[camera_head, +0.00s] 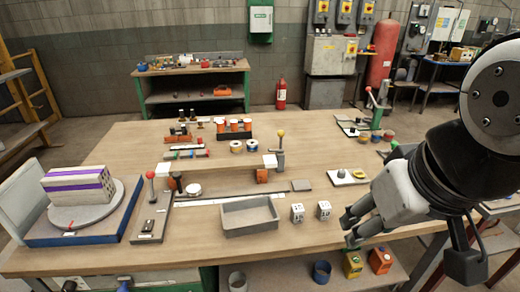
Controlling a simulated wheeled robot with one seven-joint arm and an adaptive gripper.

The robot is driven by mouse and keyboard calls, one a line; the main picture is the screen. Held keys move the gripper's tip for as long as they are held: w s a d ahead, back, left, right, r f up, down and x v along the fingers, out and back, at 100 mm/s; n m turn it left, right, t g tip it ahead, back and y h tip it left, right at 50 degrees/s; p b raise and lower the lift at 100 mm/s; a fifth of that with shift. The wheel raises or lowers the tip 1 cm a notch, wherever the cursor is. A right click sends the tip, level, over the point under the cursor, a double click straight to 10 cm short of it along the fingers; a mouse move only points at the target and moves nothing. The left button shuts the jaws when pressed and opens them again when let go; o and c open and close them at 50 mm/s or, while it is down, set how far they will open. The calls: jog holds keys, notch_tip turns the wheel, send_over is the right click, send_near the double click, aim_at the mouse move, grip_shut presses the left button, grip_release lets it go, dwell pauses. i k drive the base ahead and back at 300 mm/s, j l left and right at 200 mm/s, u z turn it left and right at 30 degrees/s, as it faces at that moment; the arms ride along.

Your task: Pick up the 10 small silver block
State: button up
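Two small silver-white blocks with dark markings stand on the wooden table near its front edge, right of the grey tray. One is the left block (297,213) and the other is the right block (323,209). The markings are too small to read surely, so I cannot tell which is the 10. My gripper (348,229) is just right of the right block, reaching in from the right. Its fingers look spread apart with nothing between them. It does not appear to touch either block.
The grey open tray (249,230) looks empty and sits left of the blocks. A turntable (86,212) bearing a striped brick is at far left. A small plate (347,178) lies behind my gripper. A yellow-knobbed lever (280,146) stands farther back. Bare table (335,145) lies between.

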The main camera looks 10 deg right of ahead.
aim_at(323, 210)
jog(key=z, duration=0.25)
jog(key=j+z, duration=0.25)
jog(key=j, duration=0.25)
jog(key=i+j, duration=0.15)
jog(key=i, duration=0.4)
jog(key=k+j+u, duration=0.1)
jog(key=j, duration=0.25)
jog(key=k+j+u, duration=0.1)
jog(key=k+j, duration=0.15)
jog(key=j, duration=0.15)
jog(key=k+j, duration=0.15)
jog(key=j, duration=0.25)
jog(key=k+j+u, duration=0.15)
jog(key=j, duration=0.25)
